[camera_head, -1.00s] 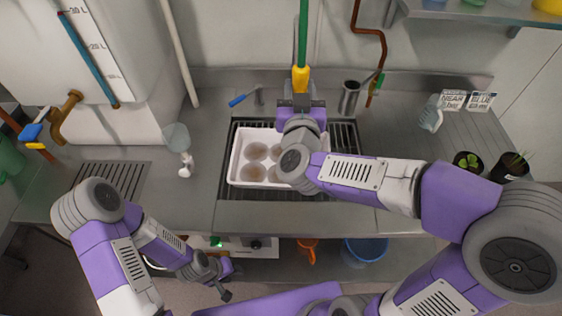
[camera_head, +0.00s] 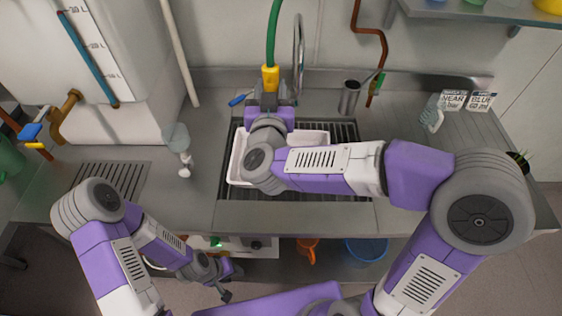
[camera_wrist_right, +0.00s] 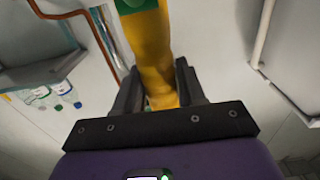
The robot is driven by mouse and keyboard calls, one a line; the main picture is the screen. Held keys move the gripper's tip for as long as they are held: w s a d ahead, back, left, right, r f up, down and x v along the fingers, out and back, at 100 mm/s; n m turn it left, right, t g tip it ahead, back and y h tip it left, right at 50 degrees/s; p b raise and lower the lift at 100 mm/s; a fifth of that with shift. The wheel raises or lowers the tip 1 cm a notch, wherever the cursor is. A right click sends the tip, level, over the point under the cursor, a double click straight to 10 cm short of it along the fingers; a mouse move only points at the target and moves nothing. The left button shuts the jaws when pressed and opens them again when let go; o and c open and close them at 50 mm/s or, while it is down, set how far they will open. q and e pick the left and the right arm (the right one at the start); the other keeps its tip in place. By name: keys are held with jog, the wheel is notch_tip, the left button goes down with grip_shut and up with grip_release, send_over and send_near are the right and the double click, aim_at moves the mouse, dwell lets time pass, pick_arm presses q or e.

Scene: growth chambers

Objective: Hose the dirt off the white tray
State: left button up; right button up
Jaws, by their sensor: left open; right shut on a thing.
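The white tray (camera_head: 237,163) lies on the dark grate of the sink. My right arm covers most of it, so I cannot tell how much dirt is on its floor. My right gripper (camera_head: 270,94) is above the tray's back edge, shut on the yellow nozzle (camera_head: 270,76) of the green hose (camera_head: 273,38). The right wrist view shows the yellow nozzle (camera_wrist_right: 153,55) between the two fingers (camera_wrist_right: 158,92). No water is visible. My left gripper (camera_head: 227,284) is open and empty, low in front of the counter and away from the tray.
A curved metal faucet (camera_head: 299,50) stands behind the sink. A spray bottle (camera_head: 180,145) is to the left, a metal cup (camera_head: 349,97) to the right. A blue bucket (camera_head: 366,249) and an orange jug (camera_head: 308,248) sit below. The right counter holds small signs (camera_head: 467,100).

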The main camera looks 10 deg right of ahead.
jog(key=shift+p+x, duration=0.4)
jog(key=shift+x, duration=2.45)
jog(key=shift+s, duration=0.15)
jog(key=shift+s+d, duration=0.15)
jog(key=shift+s, duration=1.2)
jog(key=shift+s+d, duration=0.15)
jog(key=shift+s, duration=1.4)
jog(key=shift+a, duration=0.1)
jog(key=w+a, duration=0.2)
jog(key=a, duration=0.5)
jog(key=shift+a, duration=0.4)
